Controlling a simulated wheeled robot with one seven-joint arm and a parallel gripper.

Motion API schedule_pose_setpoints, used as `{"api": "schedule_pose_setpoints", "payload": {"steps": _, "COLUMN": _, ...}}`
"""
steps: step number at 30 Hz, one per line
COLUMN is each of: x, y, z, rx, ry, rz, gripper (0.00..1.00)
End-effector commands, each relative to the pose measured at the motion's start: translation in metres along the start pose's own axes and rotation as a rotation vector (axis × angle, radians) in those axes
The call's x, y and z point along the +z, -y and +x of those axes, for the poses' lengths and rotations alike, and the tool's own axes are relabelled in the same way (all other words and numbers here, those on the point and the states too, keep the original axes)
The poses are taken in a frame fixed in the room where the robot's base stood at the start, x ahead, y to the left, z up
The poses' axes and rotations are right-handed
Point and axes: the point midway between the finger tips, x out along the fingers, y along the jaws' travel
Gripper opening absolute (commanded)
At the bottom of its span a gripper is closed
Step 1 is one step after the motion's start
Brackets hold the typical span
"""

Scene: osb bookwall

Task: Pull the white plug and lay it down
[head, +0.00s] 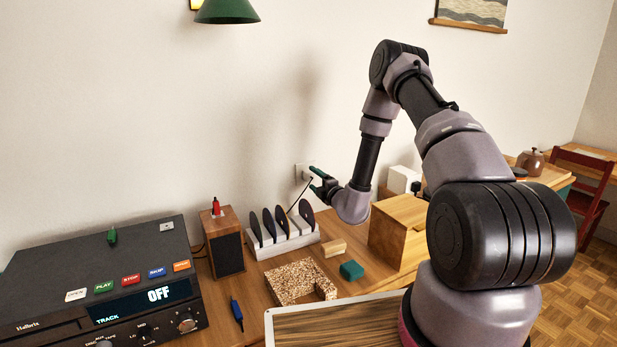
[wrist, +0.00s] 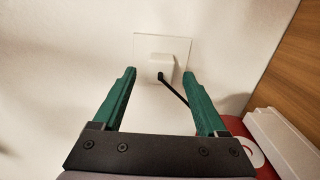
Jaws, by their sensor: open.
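The white plug (wrist: 154,63) sits in a white socket plate (wrist: 140,44) on the wall, with a black cable (wrist: 176,91) running from it down to the right. In the head view the wall socket (head: 300,170) is just left of my gripper (head: 318,183), with the plug partly hard to make out there. My gripper also shows in the wrist view (wrist: 160,74), its green fingers open and empty. The fingertips are on either side of the plug in the picture; I cannot tell whether they reach around it. No contact is visible.
Below the socket, a white rack (head: 284,238) holds dark discs. A speaker (head: 226,254), a wooden box (head: 395,232), a cork tray (head: 297,281), a green block (head: 351,270) and a tan block (head: 334,247) stand on the desk. A black player (head: 100,275) is left.

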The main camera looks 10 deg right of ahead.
Motion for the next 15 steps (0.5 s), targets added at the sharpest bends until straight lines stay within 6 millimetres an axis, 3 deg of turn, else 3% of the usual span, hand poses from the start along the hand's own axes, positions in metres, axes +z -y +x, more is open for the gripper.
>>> {"api": "schedule_pose_setpoints", "payload": {"steps": 6, "x": 0.001, "y": 0.000, "z": 0.021, "rx": 0.000, "ry": 0.002, "rz": 0.000, "gripper": 0.75}}
{"api": "schedule_pose_setpoints", "payload": {"steps": 15, "x": 0.001, "y": 0.001, "z": 0.027, "rx": -0.002, "ry": 0.002, "rz": 0.001, "gripper": 0.75}}
